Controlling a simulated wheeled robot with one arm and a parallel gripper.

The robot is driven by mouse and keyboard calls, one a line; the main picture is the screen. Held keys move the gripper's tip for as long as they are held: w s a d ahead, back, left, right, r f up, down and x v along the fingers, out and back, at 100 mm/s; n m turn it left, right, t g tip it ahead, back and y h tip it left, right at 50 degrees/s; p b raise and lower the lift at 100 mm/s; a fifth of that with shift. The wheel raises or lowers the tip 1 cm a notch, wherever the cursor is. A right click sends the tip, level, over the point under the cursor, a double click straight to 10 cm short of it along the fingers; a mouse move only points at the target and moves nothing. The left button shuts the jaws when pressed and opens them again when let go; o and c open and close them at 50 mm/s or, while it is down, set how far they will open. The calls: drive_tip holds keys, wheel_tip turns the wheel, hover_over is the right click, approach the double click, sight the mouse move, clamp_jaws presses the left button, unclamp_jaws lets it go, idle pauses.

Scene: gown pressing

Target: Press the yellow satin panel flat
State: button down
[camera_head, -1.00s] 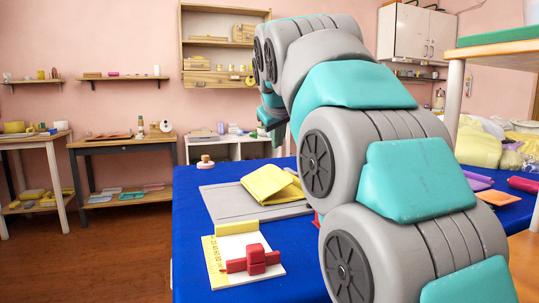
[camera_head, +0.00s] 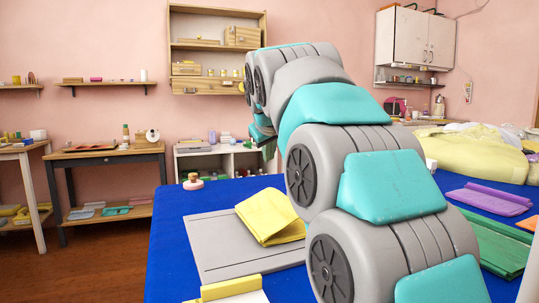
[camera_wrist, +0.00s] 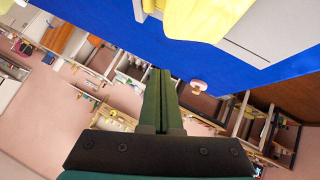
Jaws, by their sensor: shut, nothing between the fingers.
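The yellow satin panel (camera_head: 270,217) lies on a grey board (camera_head: 215,245) on the blue table. It looks folded, with a raised, creased top. My arm hides part of its right side. In the wrist view the yellow cloth (camera_wrist: 190,16) shows at the top edge, beside the grey board (camera_wrist: 275,32). My gripper (camera_wrist: 160,76) is shut and empty, its green fingers together. In the head view it is mostly hidden behind my arm, above the far side of the table and apart from the panel.
A small pink round piece with a wooden knob (camera_head: 193,182) stands on the blue table (camera_head: 175,222) beyond the board. A yellow bar (camera_head: 230,287) lies at the front. Purple (camera_head: 490,200) and green (camera_head: 495,245) folded pieces lie at right, with a pale yellow heap (camera_head: 470,155) behind.

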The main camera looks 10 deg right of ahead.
hover_over(275, 190)
drive_tip(key=a, duration=0.2)
drive_tip(key=f, duration=0.4)
drive_tip(key=shift+s+f, duration=0.25)
drive_tip(key=shift+f, duration=0.05)
drive_tip(key=shift+w+d+f, duration=0.1)
drive_tip(key=shift+d+f, duration=0.15)
drive_tip(key=shift+f, duration=0.35)
drive_tip(key=shift+d+f, duration=0.25)
drive_tip(key=shift+f, duration=0.35)
drive_tip(key=shift+d+f, duration=0.25)
drive_tip(key=shift+f, duration=0.45)
drive_tip(key=shift+w, duration=0.1)
drive_tip(key=shift+d+f+p, duration=0.15)
drive_tip(key=shift+d+p, duration=0.1)
drive_tip(key=shift+p, duration=0.15)
drive_tip(key=f+y, duration=0.1)
drive_tip(key=d+f+m+y, duration=0.1)
drive_tip(key=d+f+g+y, duration=0.1)
drive_tip(key=shift+w+f+m+p, duration=0.15)
drive_tip(key=shift+w+m+p, duration=0.1)
drive_tip(key=shift+m+p, duration=0.05)
drive_tip(key=shift+f+y, duration=0.3)
drive_tip(key=shift+f, duration=0.15)
